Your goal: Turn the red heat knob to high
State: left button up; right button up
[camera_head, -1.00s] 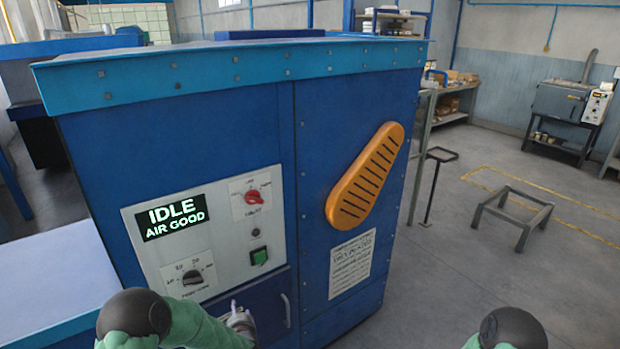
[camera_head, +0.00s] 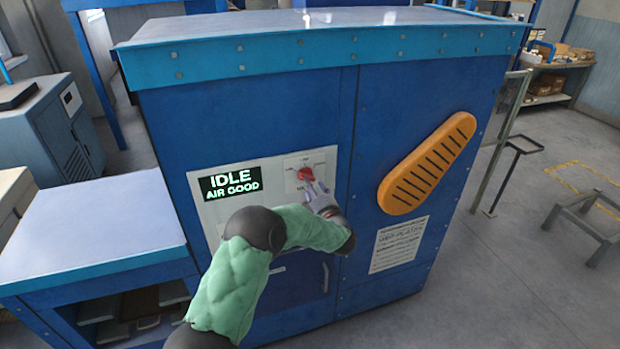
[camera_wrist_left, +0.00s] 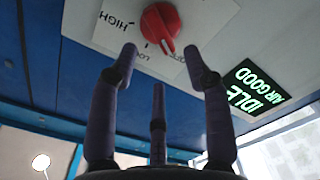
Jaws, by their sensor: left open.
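The red heat knob (camera_head: 306,174) sits on a white label plate on the control panel, right of the lit display. In the left wrist view the knob (camera_wrist_left: 160,22) is just beyond my fingertips, and the word HIGH is readable upside down beside it. The knob's narrow end points toward my fingers, near the LOW marking. My left gripper (camera_head: 316,189) is close below the knob in the head view. In the wrist view the gripper (camera_wrist_left: 162,55) is open, its dark fingers spread and empty, with a gap to the knob. My right gripper is out of view.
The display (camera_head: 231,183) reads IDLE, AIR GOOD. My left arm covers the lower panel. An orange slotted cover (camera_head: 428,164) is on the blue cabinet (camera_head: 260,120) to the right. A pale-topped bench (camera_head: 90,228) adjoins at left.

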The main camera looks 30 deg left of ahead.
pick_arm(q)
jog(key=shift+p+x, duration=0.35)
jog(key=shift+x, duration=2.45)
grip_shut()
